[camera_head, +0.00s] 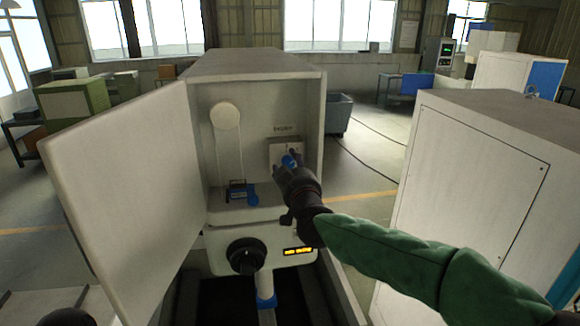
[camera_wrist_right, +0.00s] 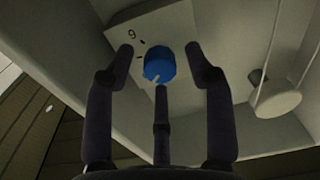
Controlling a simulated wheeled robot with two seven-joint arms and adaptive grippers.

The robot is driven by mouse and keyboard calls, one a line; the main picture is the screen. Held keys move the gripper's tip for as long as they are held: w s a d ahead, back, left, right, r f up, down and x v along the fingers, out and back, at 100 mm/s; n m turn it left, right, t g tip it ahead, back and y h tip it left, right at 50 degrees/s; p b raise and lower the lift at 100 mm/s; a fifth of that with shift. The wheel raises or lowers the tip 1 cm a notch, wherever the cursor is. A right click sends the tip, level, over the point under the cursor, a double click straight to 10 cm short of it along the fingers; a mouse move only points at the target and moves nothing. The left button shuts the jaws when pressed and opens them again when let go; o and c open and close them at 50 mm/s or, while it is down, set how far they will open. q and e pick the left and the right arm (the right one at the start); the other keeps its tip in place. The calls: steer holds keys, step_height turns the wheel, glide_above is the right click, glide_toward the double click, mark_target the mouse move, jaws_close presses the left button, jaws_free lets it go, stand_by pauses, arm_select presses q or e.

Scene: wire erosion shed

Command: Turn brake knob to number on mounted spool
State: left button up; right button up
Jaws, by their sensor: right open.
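The blue brake knob (camera_head: 288,161) sits on a light plate (camera_head: 274,153) on the cabinet's back wall. The wrist view shows the knob (camera_wrist_right: 159,63) with a pale pointer mark on its rim. A dark figure, 6 or 9, is printed beside it. The white spool (camera_head: 226,116) is mounted on the wall left of the knob. My right gripper (camera_head: 290,166) is open, its fingers spread around the knob; whether they touch it I cannot tell. A dark rounded part at the head view's bottom left edge may be my left gripper (camera_head: 68,318); its fingers are hidden.
The cabinet door (camera_head: 120,190) stands open on the left. Inside are a blue part (camera_head: 252,194) and a small dark part. A white cabinet (camera_head: 480,170) stands to the right.

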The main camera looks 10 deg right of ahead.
steer(key=shift+c, duration=0.3)
jaws_close()
steer(key=m+b, duration=0.2)
steer(key=m, duration=0.2)
steer(key=shift+f+m, duration=0.15)
steer(key=shift+m, duration=0.25)
steer(key=m+b, duration=0.2)
steer(key=m, duration=0.3)
steer(key=shift+m, duration=0.3)
steer(key=m+b, duration=0.2)
steer(key=m, duration=0.3)
steer(key=shift+a+b, duration=0.1)
steer(key=shift+b, duration=0.2)
steer(key=m+b, duration=0.1)
steer(key=m, duration=0.3)
steer(key=shift+m+b, duration=0.3)
